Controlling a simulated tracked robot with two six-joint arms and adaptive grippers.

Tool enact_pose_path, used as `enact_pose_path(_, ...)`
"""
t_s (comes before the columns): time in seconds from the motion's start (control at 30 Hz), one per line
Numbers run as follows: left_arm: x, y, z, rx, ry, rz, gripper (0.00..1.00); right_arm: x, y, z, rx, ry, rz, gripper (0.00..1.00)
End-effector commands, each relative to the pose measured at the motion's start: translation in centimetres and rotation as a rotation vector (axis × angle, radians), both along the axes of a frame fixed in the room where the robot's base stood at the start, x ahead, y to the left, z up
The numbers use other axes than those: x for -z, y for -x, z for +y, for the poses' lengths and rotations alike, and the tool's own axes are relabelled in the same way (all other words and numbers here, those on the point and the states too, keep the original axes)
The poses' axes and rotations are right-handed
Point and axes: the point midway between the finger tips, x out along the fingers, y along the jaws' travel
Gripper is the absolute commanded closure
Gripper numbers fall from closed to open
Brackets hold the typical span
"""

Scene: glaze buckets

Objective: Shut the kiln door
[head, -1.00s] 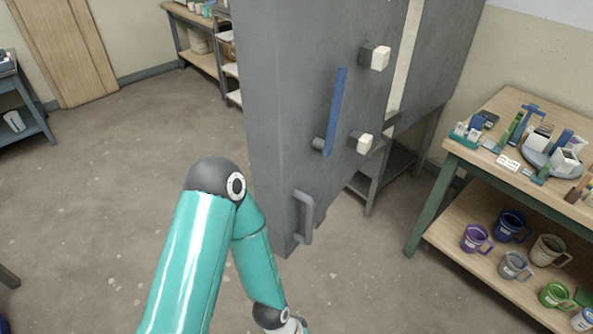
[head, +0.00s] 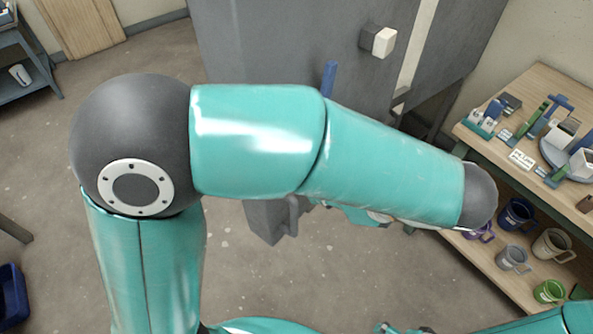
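The kiln door (head: 285,45) is a tall grey slab standing at the upper middle, apart from the grey body behind it at the right, with a pale strip between them. A pale block on a dark mount (head: 378,41) sticks out from the door. The top of a blue bar (head: 329,76) shows above my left arm; the rest is hidden. My teal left arm crosses in front of the door and covers its middle. The door's lower corner (head: 268,220) shows below the arm. My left gripper is hidden. My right gripper cannot be made out.
A wooden bench (head: 480,140) with small tools and blocks stands at the right, with several mugs on its lower shelf (head: 480,251). A blue bin (head: 12,295) is at the left edge. Bare floor (head: 300,285) lies below the door.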

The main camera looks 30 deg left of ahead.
Motion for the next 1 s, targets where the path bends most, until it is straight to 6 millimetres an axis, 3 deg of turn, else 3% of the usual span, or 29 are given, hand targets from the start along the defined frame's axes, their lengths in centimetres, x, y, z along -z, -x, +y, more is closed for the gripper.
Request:
enact_pose_path(0.27, 1.7, -0.6, 1.7, 0.025, -0.012, 0.002, 1.00, -0.1, 0.0, 0.0, 0.000, 0.000, 0.001, 0.01)
enact_pose_path(0.6, 6.4, -1.4, 6.6, 0.029, -0.011, 0.004, 1.00, -0.6, 0.0, 0.0, 0.000, 0.000, 0.000, 0.01)
enact_pose_path(0.8, 6.2, -1.8, 9.2, 0.030, -0.008, 0.001, 1.00, -1.4, 0.0, 0.0, 0.000, 0.000, 0.000, 0.01)
enact_pose_path(1.0, 6.3, -2.0, 10.2, 0.033, -0.009, 0.000, 1.00, -1.6, 0.0, 0.0, 0.000, 0.000, 0.000, 0.01)
